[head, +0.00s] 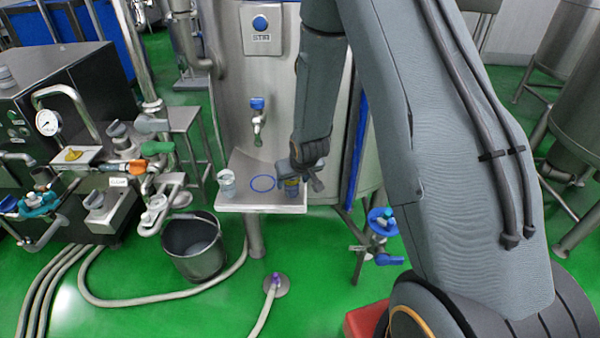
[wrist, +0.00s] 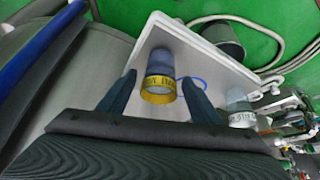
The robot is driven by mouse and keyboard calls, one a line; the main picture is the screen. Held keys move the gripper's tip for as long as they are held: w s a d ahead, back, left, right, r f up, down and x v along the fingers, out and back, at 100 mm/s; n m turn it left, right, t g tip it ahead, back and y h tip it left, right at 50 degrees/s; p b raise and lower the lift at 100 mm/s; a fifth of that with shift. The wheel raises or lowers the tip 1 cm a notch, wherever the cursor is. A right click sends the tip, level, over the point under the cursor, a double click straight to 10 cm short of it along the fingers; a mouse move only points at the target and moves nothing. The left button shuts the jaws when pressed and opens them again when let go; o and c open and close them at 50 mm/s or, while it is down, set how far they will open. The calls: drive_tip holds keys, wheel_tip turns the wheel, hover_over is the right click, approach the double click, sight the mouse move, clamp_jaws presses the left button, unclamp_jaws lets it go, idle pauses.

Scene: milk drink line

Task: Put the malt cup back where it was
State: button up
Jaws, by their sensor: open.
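A cup with a yellow band (wrist: 158,84) stands between the two fingers of my open gripper (wrist: 158,78) in the wrist view. Its band lettering is too small to read surely. In the head view this cup (head: 292,187) is at the right end of a small shelf (head: 257,204), partly hidden by my gripper (head: 301,182). A blue ring mark (head: 263,184) is on the shelf left of it, with nothing in it. A second cup (head: 226,184) with a pale band stands at the shelf's left end; it also shows in the wrist view (wrist: 239,106).
A steel tank with a STIR button (head: 260,22) and a tap (head: 257,118) stands behind the shelf. A grey bucket (head: 194,246) and hoses lie on the green floor at left. A blue-handled valve (head: 381,222) is right of the shelf.

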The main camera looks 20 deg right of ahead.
drive_tip(key=s+r+g+b, duration=0.1)
drive_tip(key=s+r+g, duration=0.1)
drive_tip(key=s+r, duration=0.6)
drive_tip(key=s+r+g, duration=0.2)
drive_tip(key=s+r, duration=0.6)
drive_tip(key=s, duration=0.7)
drive_tip(key=shift+s+d+m+b, duration=0.35)
drive_tip(key=shift+m, duration=0.05)
drive_tip(key=shift+w+f+g+b, duration=0.15)
drive_tip(key=shift+f+g+b, duration=0.15)
drive_tip(key=shift+f+b, duration=0.95)
